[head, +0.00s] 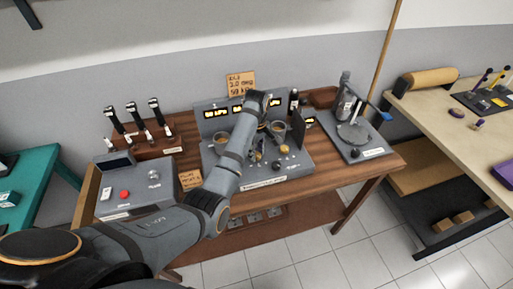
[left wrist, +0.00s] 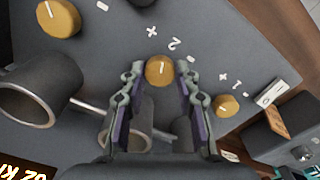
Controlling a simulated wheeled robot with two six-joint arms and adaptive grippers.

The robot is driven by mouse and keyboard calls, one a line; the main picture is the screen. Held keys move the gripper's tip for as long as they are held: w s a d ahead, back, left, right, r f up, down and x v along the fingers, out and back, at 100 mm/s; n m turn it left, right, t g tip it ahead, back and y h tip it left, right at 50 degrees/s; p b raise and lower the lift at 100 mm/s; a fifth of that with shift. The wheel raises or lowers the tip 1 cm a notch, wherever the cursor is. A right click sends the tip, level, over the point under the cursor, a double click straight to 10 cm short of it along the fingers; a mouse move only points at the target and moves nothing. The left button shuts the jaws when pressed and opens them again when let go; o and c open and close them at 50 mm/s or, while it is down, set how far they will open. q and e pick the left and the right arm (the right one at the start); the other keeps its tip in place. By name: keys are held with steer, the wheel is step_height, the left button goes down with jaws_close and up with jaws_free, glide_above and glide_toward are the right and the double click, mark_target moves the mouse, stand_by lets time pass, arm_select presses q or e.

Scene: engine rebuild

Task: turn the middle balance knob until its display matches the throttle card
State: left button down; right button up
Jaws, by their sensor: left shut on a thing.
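The middle balance knob (left wrist: 160,70) is a gold dial with a white line, beside a "2" with plus and minus marks. My left gripper (left wrist: 160,82) has a finger on each side of it and is shut on it. In the head view my left arm covers part of the grey balance panel (head: 293,172). A lit display (head: 216,112) shows at the panel's left and another (head: 275,102) at its right. The middle display is hidden behind my arm. An orange card (head: 240,84) stands behind the panel with small, hard-to-read text. My right gripper is out of view.
Gold knobs stand on both sides, one near the "1" (left wrist: 226,105) and one at upper left (left wrist: 58,18). Metal cups (left wrist: 35,95) sit close to my fingers. A box with a red button (head: 124,194) and a tool rack (head: 150,145) are at left.

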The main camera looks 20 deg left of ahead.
mark_target(257, 154)
arm_select(q)
steer(key=m+p, duration=0.2)
steer(key=shift+r+p, duration=0.3)
steer(key=shift+r, duration=0.05)
steer(key=shift+f+m+p, duration=0.2)
steer(key=shift+m+p, duration=0.8)
steer(key=shift+m, duration=0.1)
steer(key=c, duration=1)
jaws_free()
step_height(257, 154, up, 7)
steer(key=shift+r, duration=0.2)
